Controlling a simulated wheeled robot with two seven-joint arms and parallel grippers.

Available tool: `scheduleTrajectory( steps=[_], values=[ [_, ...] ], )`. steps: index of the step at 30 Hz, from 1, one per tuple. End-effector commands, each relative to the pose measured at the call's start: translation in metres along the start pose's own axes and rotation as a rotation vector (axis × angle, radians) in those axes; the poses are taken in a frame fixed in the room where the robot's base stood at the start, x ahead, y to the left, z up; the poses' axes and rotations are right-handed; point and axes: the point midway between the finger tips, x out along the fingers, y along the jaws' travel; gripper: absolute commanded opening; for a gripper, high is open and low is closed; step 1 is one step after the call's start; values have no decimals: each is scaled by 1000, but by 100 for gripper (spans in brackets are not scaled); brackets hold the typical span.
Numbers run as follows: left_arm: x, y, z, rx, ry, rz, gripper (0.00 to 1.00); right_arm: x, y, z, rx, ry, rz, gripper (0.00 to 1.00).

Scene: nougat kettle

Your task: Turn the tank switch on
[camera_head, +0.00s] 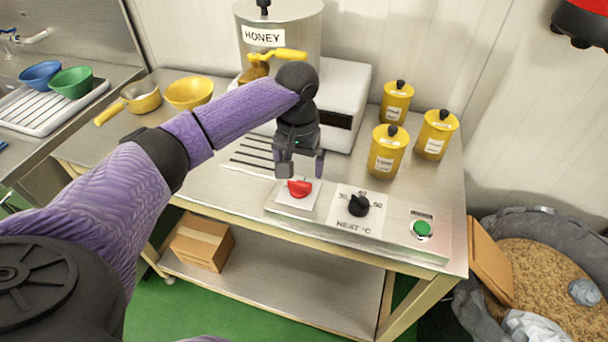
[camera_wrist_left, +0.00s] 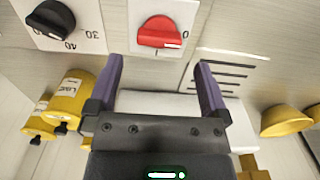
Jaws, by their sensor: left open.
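The tank switch is a red rotary knob (camera_head: 299,187) on a white plate at the left end of the control panel (camera_head: 400,244). In the left wrist view the red knob (camera_wrist_left: 160,32) lies ahead of my left gripper's fingers, between their lines, with a white mark on its edge. My left gripper (camera_head: 299,170) is open and empty, just above and behind the knob; it also shows in the left wrist view (camera_wrist_left: 158,75). No contact with the knob is visible. My right gripper is not in view.
A black heat dial (camera_head: 358,205) and a green button (camera_head: 422,229) sit to the right on the panel. Several yellow canisters (camera_head: 388,150) stand behind them. The honey tank (camera_head: 280,25) with its yellow tap (camera_head: 280,56) stands behind my gripper. Yellow bowl (camera_head: 188,93) is left.

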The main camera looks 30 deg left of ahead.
Motion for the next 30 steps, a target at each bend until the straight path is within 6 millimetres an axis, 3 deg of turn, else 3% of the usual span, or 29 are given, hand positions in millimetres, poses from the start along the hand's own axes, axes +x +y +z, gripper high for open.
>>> scheduleTrajectory(
  steps=[1, 6, 16, 27, 30],
  values=[
    [16, 0, 0, -1, -4, -2, 100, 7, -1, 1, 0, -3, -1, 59],
    [43, 0, 0, -1, -1, -1, 100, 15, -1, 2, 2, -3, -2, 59],
    [48, 0, 0, 0, 1, 0, 100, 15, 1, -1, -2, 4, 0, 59],
    [47, 0, 0, 0, 1, 0, 22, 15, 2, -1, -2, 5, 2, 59],
    [47, 0, 0, 1, 1, 0, 18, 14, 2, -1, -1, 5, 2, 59]
  ],
)
